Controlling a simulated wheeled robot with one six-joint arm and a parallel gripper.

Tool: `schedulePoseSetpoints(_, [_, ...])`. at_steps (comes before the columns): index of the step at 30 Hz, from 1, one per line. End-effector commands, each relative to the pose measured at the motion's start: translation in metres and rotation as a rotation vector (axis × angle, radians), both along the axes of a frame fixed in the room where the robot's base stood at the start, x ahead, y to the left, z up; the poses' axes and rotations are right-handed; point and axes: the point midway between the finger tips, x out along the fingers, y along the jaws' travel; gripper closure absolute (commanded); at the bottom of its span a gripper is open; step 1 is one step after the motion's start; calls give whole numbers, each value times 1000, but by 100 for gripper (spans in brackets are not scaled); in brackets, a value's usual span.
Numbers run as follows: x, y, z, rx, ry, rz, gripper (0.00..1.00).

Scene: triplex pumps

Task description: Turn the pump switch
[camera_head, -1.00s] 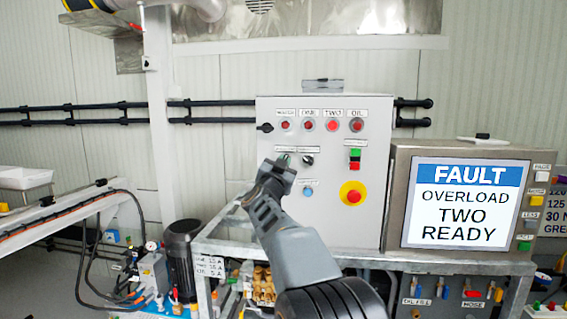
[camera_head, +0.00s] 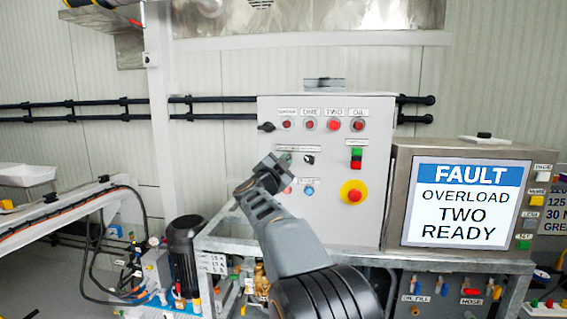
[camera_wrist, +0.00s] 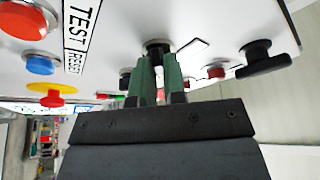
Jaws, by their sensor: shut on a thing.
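The grey control panel (camera_head: 360,215) carries a row of small rotary switches under a label at mid height. My gripper (camera_head: 284,160) is at the left switch of this row and covers it in the head view. In the wrist view, the green fingers of my gripper (camera_wrist: 157,75) are shut on a black switch knob (camera_wrist: 157,46) against the panel face. The fingers hide part of the knob, so its exact angle is hard to tell. A second black switch (camera_head: 308,159) to the right is free of the gripper.
A red-and-yellow emergency stop (camera_head: 353,195) and a blue button (camera_head: 309,192) sit below. A black handle (camera_head: 266,127) juts out at the panel's upper left. The screen (camera_head: 466,203) at the right reads FAULT, OVERLOAD, TWO READY. A metal frame (camera_head: 222,244) stands below the panel.

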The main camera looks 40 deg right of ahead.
Motion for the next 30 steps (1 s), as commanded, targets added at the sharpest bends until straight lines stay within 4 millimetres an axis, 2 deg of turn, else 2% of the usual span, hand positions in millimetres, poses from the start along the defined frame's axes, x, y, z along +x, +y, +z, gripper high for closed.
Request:
schedulePoseSetpoints(7, [0,0,1,-2,-1,-1,100])
schedulePoseSetpoints(8, [0,0,1,-2,-1,-1,87])
schedulePoseSetpoints(16, [0,0,1,-2,0,0,63])
schedulePoseSetpoints(25, [-2,4,-1,-1,0,1,63])
schedulePoseSetpoints(30, [-13,23,-9,-1,0,4,63])
